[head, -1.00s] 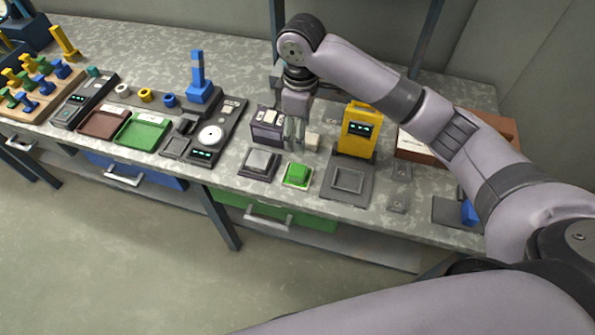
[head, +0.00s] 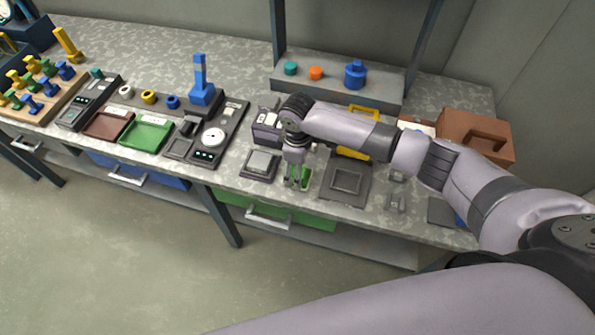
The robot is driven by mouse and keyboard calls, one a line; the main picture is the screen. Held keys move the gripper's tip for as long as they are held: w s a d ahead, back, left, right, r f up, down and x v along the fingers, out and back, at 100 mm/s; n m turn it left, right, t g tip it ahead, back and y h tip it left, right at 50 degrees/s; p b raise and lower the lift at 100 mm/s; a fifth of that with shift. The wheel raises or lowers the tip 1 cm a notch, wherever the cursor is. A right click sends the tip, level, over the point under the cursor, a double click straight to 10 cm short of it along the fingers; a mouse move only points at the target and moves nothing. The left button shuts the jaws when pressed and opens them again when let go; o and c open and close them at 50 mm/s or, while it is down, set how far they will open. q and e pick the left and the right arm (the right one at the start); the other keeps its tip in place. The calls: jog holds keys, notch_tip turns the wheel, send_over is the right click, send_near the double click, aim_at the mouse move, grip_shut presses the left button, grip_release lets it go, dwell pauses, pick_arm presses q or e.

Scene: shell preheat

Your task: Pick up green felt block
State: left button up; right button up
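The green felt block (head: 305,176) sits at the front of the workbench, between a grey square pad and a dark square tray. My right gripper (head: 296,182) points down at the block, and its fingers cover much of it. Green shows between and beside the fingers. The view is too small to tell whether the fingers touch or hold the block. My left gripper is not in view.
The grey pad (head: 260,163) is close on the left and the dark tray (head: 345,182) on the right. A dark box (head: 266,133) stands just behind the gripper. A yellow device (head: 353,153) is partly hidden by my arm. A brown case (head: 476,136) stands at right.

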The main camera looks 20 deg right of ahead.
jog(key=shift+f, duration=0.3)
jog(key=shift+c, duration=0.4)
jog(key=c, duration=0.9)
